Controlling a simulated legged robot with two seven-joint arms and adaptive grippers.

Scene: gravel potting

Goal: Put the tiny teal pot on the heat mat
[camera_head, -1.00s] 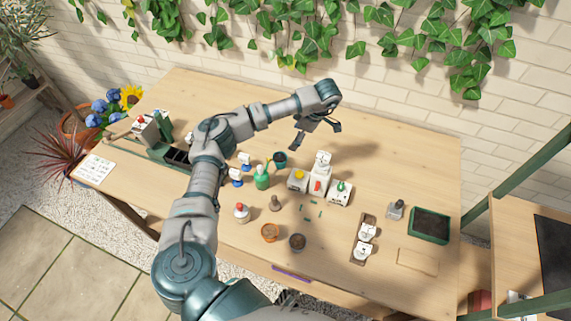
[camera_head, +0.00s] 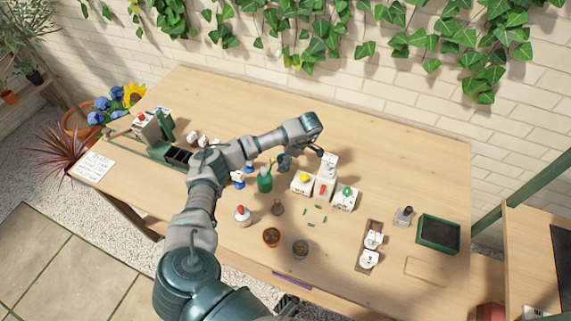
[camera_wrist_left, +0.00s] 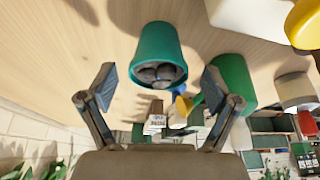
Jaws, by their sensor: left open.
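The tiny teal pot (camera_wrist_left: 157,45) is just ahead of my left gripper (camera_wrist_left: 158,88) in the left wrist view, midway between the fingertips. Grey pebbles show in its mouth. The fingers are open and apart from the pot. A flat dark mat (camera_head: 561,235), which looks like the heat mat, lies on the side bench at the far right, cut by the frame edge. My right gripper is not seen.
A green soil tray (camera_head: 420,243) is at the right. The table's back is clear.

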